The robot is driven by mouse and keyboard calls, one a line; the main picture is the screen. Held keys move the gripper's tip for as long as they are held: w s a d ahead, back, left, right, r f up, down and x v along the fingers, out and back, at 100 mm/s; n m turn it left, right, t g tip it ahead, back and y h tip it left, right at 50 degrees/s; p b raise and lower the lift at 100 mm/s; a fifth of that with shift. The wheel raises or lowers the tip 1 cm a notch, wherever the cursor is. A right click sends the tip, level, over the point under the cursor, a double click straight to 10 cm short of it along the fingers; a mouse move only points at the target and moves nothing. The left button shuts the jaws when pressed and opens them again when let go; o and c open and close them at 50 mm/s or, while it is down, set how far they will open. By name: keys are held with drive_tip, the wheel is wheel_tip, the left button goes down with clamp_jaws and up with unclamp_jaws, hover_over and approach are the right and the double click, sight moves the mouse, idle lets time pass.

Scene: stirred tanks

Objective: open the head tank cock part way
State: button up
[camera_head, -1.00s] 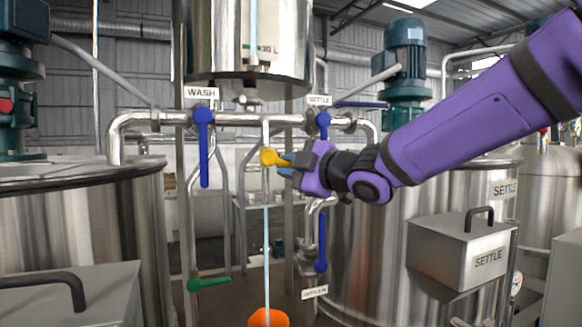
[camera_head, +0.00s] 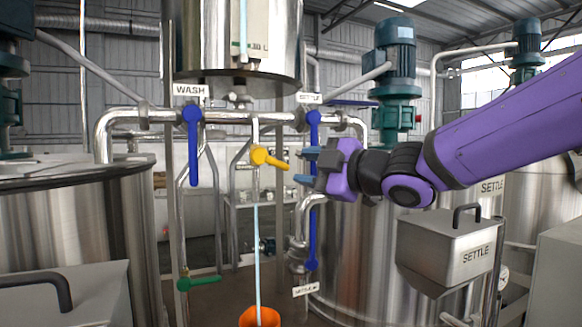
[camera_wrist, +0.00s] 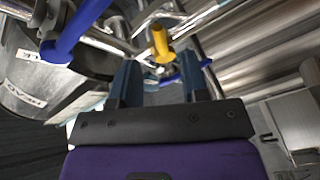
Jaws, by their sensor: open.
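The yellow-handled cock (camera_head: 270,158) sits on a pipe below the steel head tank (camera_head: 238,45). Its handle points right and slightly down in the head view. A thin pale-blue line (camera_head: 257,255), seemingly a liquid stream, runs from under the cock to an orange vessel (camera_head: 260,317). My gripper (camera_head: 307,166) is open and empty, just right of the handle's tip with a small gap. In the wrist view the yellow handle (camera_wrist: 160,42) shows beyond and between my open fingers (camera_wrist: 159,85).
Blue-handled valves hang under the WASH label (camera_head: 193,145) and the SETTLE label (camera_head: 313,135), the latter close to my gripper. A lower blue handle (camera_head: 312,240) and a green handle (camera_head: 198,283) are below. The SETTLE box (camera_head: 450,252) and large tank stand right.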

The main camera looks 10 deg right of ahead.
drive_tip(key=shift+v, duration=1.85)
